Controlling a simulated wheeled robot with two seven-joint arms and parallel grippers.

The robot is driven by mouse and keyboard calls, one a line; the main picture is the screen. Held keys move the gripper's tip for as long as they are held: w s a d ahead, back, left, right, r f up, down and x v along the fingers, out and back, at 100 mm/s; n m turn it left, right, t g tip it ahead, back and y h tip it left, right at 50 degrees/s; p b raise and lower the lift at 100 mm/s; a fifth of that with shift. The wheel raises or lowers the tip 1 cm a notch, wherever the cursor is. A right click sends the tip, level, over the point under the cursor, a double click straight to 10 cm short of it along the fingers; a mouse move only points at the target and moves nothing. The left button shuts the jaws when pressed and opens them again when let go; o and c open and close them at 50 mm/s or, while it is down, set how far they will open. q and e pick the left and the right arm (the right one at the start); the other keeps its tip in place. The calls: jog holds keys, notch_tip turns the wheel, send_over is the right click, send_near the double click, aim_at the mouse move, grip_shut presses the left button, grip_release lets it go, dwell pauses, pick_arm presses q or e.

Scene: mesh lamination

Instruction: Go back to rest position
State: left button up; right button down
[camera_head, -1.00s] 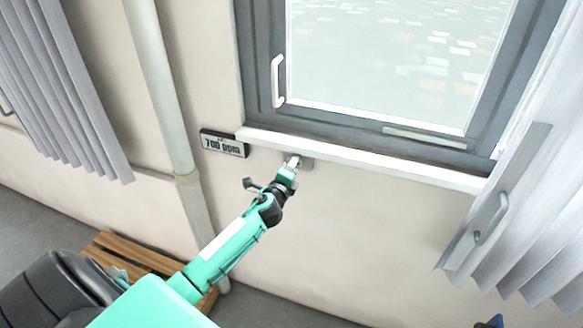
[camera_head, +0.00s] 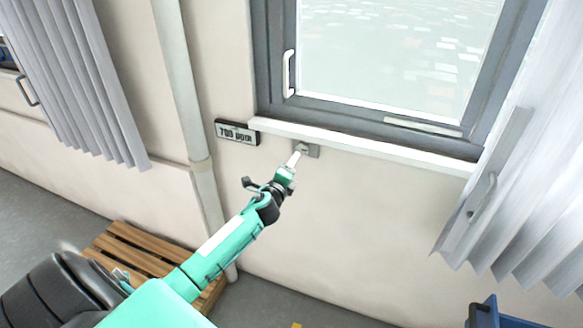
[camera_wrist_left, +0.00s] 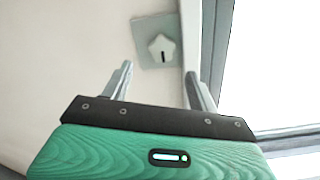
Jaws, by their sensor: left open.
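My left gripper (camera_head: 293,160) is raised in front of the wall, just below and left of a small grey wall plate (camera_head: 313,151). In the left wrist view, the two fingers of my left gripper (camera_wrist_left: 158,88) stand apart with nothing between them. Beyond the fingertips, that view shows the wall plate (camera_wrist_left: 148,27) with a pale star-shaped knob (camera_wrist_left: 162,49) on it. The knob appears apart from the fingers. My right gripper is not in view.
A window with a grey frame (camera_head: 276,60) and white sill (camera_head: 370,148) is above. A 700 ppm display (camera_head: 237,132) and a pipe (camera_head: 185,90) are to the left. Curtains (camera_head: 75,80) hang at both sides. A wooden pallet (camera_head: 135,250) and a blue bin (camera_head: 495,315) stand low.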

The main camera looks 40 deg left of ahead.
pick_arm(q)
jog(key=s+d+f+n+g, duration=0.15)
jog(key=s+f, duration=0.25)
jog(key=f, duration=0.8)
jog(key=s+f+n+g, duration=0.3)
jog(key=f, duration=0.9)
jog(key=s+d+f+n+g+h+b, duration=0.1)
jog(key=s+d+f+n+g, duration=0.1)
jog(key=s+f, duration=0.65)
jog(key=s+d+f+n+g+h+b, duration=0.1)
jog(key=s+d+f+n+g, duration=0.15)
jog(key=s+f, duration=0.6)
jog(key=s+d+f+n+g, duration=0.2)
jog(key=s+d+f, duration=0.2)
jog(key=s+f, duration=0.3)
jog(key=s+d+f+n+g+h, duration=0.1)
jog(key=s+d+f+n+g, duration=0.2)
jog(key=s, duration=1.4)
jog(key=s+d+f+n+g+h, duration=0.1)
jog(key=s+d+f, duration=0.4)
jog(key=s+f, duration=0.7)
jog(key=shift+s+n+g+b, duration=0.4)
jog(key=shift+s+n+g, duration=0.15)
jog(key=shift+n+g, duration=0.3)
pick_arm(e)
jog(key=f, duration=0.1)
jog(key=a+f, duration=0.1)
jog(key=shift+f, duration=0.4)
